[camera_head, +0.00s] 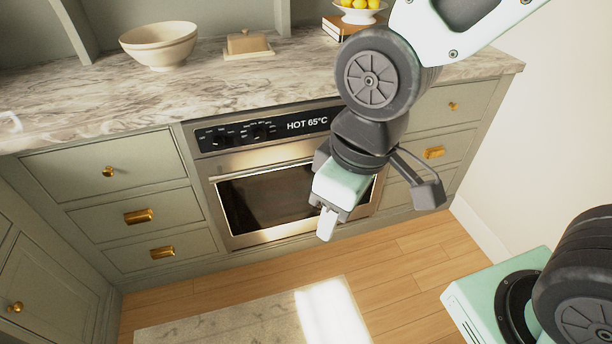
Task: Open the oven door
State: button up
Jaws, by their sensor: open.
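The oven (264,131) is built into the green cabinets under the marble counter. Its panel reads "HOT 65°C". The oven door (243,233) is shut, with a dark window and a light metal handle bar (262,169) along its top. My gripper (326,225) hangs in front of the right part of the door and points down towards the floor. It appears apart from the handle and holds nothing that I can see. My arm hides the right end of the handle and part of the window.
Drawers with brass pulls (138,216) flank the oven. The counter (90,95) bears a bowl (160,45), a butter dish (248,45) and a fruit bowl (358,14) on books. A rug (235,318) lies on the open wooden floor. A white wall (550,140) stands at right.

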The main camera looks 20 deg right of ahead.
jog(key=w+d+f+n+t+y+b, duration=0.1)
jog(key=w+d+f+t+b, duration=0.15)
jog(key=w+f, duration=0.4)
jog(key=w+d+f+n+t+b, duration=0.2)
jog(key=w+f+b, duration=0.15)
jog(key=w, duration=0.65)
jog(key=w+d+f+n+t+y+b, duration=0.1)
jog(key=w+d+f+t+b, duration=0.1)
jog(key=w+f, duration=0.55)
jog(key=w+d+f+n+t+y+b, duration=0.1)
jog(key=w+d+f+n+t+b, duration=0.2)
jog(key=w+d+f+n+b, duration=0.25)
jog(key=w+d+f+n+t+y+b, duration=0.2)
jog(key=w+d+f+n+t+b, duration=0.15)
jog(key=d+f, duration=0.45)
jog(key=shift+n+t, duration=0.3)
jog(key=x, duration=1)
jog(key=d+x, duration=0.1)
jog(key=x, duration=0.4)
jog(key=shift+w+a, duration=0.15)
jog(key=shift+w, duration=0.45)
grip_shut()
jog(key=shift+f+b, duration=0.1)
jog(key=shift+b, duration=0.2)
